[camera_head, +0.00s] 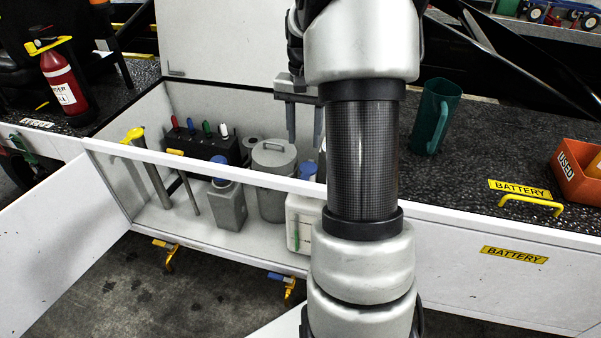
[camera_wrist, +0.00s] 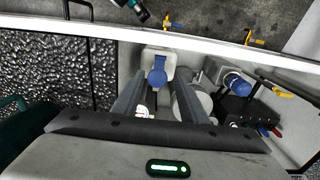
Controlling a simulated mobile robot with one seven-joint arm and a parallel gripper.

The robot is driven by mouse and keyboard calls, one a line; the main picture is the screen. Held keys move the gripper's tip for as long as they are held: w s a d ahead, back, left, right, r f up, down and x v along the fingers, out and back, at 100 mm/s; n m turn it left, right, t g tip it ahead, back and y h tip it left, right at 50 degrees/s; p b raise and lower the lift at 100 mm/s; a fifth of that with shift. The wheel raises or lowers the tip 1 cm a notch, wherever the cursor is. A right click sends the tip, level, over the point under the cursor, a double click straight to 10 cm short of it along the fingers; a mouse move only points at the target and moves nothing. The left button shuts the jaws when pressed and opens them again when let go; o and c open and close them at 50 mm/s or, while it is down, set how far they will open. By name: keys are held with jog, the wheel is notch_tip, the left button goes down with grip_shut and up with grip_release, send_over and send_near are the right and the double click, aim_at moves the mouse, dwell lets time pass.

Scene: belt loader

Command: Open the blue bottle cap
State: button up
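A blue cap (camera_head: 308,170) tops a white container (camera_head: 299,212) in the open compartment, partly hidden by my arm. In the wrist view the same cap (camera_wrist: 157,78) lies between the lines of my two fingers, on the white container (camera_wrist: 154,52). My gripper (camera_head: 305,145) is open and empty, pointing down above this cap; the fingers look clear of it. A second blue cap (camera_head: 219,160) tops a grey bottle (camera_head: 229,204) farther left. That second cap also shows in the wrist view (camera_wrist: 236,83), to the right of my fingers.
A grey lidded can (camera_head: 272,185) stands between the two bottles. A black rack (camera_head: 205,147) of coloured-handled tools is behind, and yellow-topped rods (camera_head: 151,170) stand at left. The front wall's white rim (camera_head: 250,177) crosses before the bottles. A green jug (camera_head: 433,118) stands on the right counter.

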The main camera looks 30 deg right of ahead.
aim_at(304, 172)
notch_tip(304, 172, down, 13)
jog(key=b, duration=0.3)
jog(key=shift+r, duration=0.1)
grip_shut()
